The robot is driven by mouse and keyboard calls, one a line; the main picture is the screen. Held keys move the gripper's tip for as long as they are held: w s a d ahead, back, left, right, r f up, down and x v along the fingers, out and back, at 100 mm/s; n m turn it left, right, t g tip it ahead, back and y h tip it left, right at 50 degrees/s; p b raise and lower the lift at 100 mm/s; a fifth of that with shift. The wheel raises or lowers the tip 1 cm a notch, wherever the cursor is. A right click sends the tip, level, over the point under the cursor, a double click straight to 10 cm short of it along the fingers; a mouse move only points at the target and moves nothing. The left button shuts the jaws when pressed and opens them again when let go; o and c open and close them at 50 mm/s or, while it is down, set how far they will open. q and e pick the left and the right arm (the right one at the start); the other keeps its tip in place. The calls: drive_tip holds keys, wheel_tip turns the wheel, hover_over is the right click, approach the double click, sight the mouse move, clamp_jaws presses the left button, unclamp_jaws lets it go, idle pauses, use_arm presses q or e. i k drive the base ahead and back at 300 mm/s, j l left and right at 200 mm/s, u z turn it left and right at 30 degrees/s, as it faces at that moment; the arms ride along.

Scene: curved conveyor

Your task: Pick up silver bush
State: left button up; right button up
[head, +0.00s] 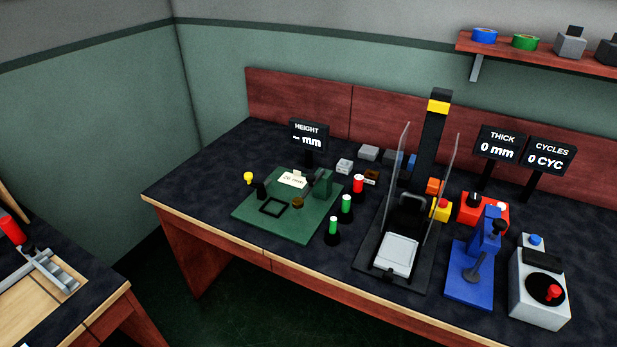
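I cannot clearly make out a silver bush. A small light grey piece (345,166) stands behind the green plate, and a flat grey block (369,153) lies behind it; both are too small to tell their shape surely. A brown piece (371,177) sits beside them. The green plate (278,227) carries a brown round piece (297,202), a black square frame (271,207), a paper label reading about 20 mm (292,179) and a green upright block (322,184). Neither of my grippers is in view.
Red and green capped gauges stand at the plate's right, such as a green one (333,229). A black press (411,235) with clear side panels rises in the middle. A blue lever device (470,273) and a grey control box (540,285) stand right. The table's left end is fairly clear.

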sight(344, 167)
drive_tip(key=i+l, duration=0.65)
drive_tip(key=i, duration=0.25)
